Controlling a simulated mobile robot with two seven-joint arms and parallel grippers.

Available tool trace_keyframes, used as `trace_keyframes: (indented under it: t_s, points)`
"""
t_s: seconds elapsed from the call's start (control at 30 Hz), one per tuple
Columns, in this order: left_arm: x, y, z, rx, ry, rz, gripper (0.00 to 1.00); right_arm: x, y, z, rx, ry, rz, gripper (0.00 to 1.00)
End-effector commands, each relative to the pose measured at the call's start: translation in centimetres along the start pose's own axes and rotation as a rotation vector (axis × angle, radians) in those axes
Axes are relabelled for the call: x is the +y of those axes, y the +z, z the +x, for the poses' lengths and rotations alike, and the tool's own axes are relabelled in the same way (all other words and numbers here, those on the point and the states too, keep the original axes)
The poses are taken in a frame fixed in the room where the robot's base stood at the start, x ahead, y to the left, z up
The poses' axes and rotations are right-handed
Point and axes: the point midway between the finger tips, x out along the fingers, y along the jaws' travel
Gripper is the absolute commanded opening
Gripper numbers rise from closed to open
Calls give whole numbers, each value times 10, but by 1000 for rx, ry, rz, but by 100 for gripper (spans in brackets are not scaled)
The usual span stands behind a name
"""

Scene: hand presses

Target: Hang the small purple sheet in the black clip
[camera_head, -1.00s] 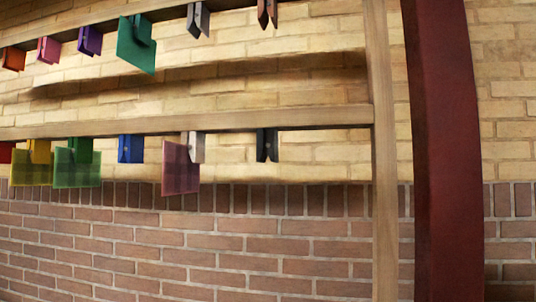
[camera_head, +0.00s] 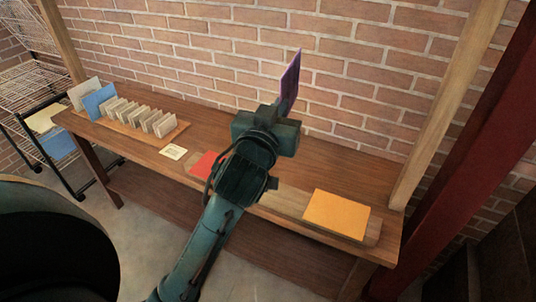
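The small purple sheet (camera_head: 290,80) stands upright, a little tilted, above the wooden table, seen nearly edge-on against the brick wall. My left gripper (camera_head: 285,106) is at its lower edge and is shut on it. The gripper's fingers are mostly hidden behind its own body. The black clip is outside the current view. My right gripper is not in view.
The wooden table (camera_head: 226,124) holds a rack (camera_head: 132,119) of several upright cards, a red sheet (camera_head: 205,164) and an orange sheet (camera_head: 337,213). A wooden post (camera_head: 445,105) and dark red beam (camera_head: 490,130) stand right. A wire shelf (camera_head: 30,95) stands left.

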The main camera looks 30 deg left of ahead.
Motion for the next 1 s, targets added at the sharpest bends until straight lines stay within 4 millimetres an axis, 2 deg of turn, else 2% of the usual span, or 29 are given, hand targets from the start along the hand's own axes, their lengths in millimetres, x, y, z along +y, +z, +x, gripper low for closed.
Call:
trace_keyframes:
  t_s: [0.03, 0.23, 0.4, 0.5, 0.6, 0.7, 0.87, 1.0]
  points:
    - [3, -28, 8, 14, 0, -3, 0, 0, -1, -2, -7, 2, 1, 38]
    - [17, -108, 23, 13, 24, -2, 0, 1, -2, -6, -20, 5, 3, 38]
    - [31, -177, 21, 12, 70, -1, 0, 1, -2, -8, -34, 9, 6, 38]
    - [38, -210, 14, 10, 100, -1, 0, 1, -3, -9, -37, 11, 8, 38]
    - [44, -234, 7, 6, 122, 0, 0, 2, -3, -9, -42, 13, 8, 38]
    - [47, -248, 1, 3, 136, 0, 0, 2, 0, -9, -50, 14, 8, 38]
    - [49, -257, -1, -1, 146, 0, 0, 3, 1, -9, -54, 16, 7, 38]
    - [50, -257, 7, -2, 145, 1, 0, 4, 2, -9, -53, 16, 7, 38]
